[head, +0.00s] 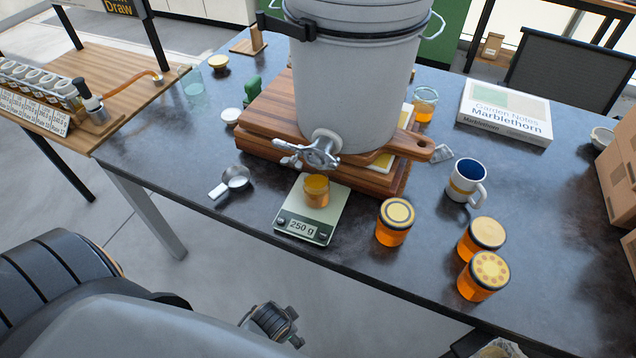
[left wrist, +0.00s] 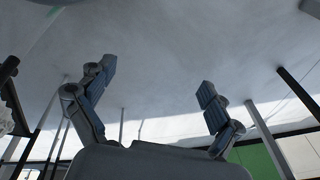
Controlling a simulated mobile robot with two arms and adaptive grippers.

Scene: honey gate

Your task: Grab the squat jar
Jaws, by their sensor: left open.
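A small, short glass jar of amber honey (head: 316,190) stands upright on the kitchen scale (head: 291,223), below the tap of the white bucket. Three taller-looking jars with patterned lids stand to its right: one nearest the scale (head: 395,222), one further right (head: 481,239) and one in front of that (head: 483,276). My left gripper shows in the left wrist view (left wrist: 158,88), fingers spread apart with nothing between them. No jar shows in that view. I do not clearly see my right gripper.
The white bucket (head: 352,90) with a metal tap (head: 318,150) stands on stacked wooden boards (head: 262,125). A mug (head: 467,184) is right of the boards; a metal measuring cup (head: 235,178) is left of the scale.

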